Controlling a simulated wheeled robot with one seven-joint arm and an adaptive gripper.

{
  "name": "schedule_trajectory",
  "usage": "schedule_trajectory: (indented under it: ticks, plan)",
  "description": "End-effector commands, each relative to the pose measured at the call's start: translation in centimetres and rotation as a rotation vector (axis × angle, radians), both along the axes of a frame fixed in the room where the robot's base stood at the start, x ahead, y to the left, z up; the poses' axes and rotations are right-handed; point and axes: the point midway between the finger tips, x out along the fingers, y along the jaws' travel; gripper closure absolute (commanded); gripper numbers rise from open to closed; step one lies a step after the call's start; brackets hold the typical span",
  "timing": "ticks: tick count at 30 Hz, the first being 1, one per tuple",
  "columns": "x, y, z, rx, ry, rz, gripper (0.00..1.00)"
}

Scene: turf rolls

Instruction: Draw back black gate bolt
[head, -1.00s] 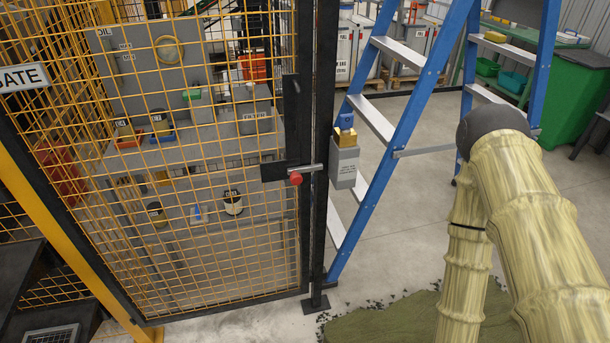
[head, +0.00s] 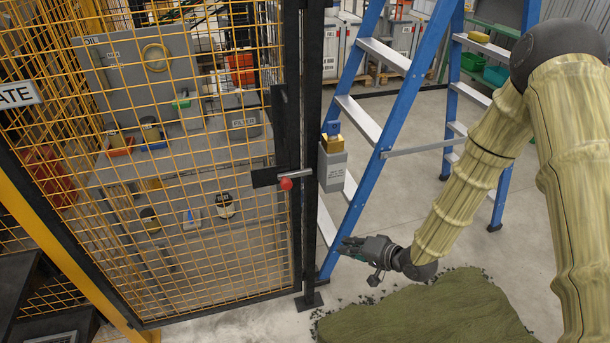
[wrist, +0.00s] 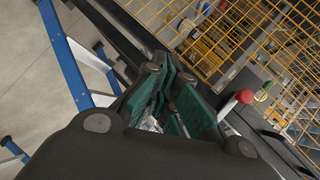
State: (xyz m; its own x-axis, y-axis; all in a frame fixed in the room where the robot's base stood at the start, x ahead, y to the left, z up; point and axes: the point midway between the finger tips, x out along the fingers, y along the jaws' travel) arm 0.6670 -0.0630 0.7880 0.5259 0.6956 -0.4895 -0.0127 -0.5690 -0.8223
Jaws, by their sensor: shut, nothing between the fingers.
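The gate bolt (head: 294,174) is a grey metal rod with a red knob (head: 286,184), set on a black plate (head: 266,177) at the gate's right edge. The rod runs right to the black post (head: 312,120). In the wrist view the red knob (wrist: 244,96) shows to the right of my fingers, apart from them. My gripper (head: 346,247) is below and to the right of the bolt, in front of the blue ladder. Its green-padded fingers (wrist: 165,105) are shut and hold nothing.
The gate has yellow mesh (head: 180,250) in a black frame. A grey box (head: 332,168) with a blue and yellow top is on the post's right side. A blue ladder (head: 400,90) stands behind.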

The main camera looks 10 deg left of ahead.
Motion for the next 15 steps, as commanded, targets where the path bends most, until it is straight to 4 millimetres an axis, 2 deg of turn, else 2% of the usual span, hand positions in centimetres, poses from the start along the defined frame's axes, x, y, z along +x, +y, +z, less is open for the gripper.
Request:
schedule_trajectory:
  ticks: [1, 3, 9, 12, 15]
  plan:
    - [1.4, 0.6, 2.3, 0.047, -0.019, 0.011, 1.00]
    - [3.0, 1.5, 4.9, 0.110, -0.033, 0.033, 1.00]
    - [6.0, 3.3, 11.7, 0.259, -0.050, 0.110, 1.00]
    - [6.7, 3.8, 14.1, 0.307, -0.048, 0.143, 1.00]
    - [7.2, 4.2, 15.6, 0.336, -0.045, 0.166, 1.00]
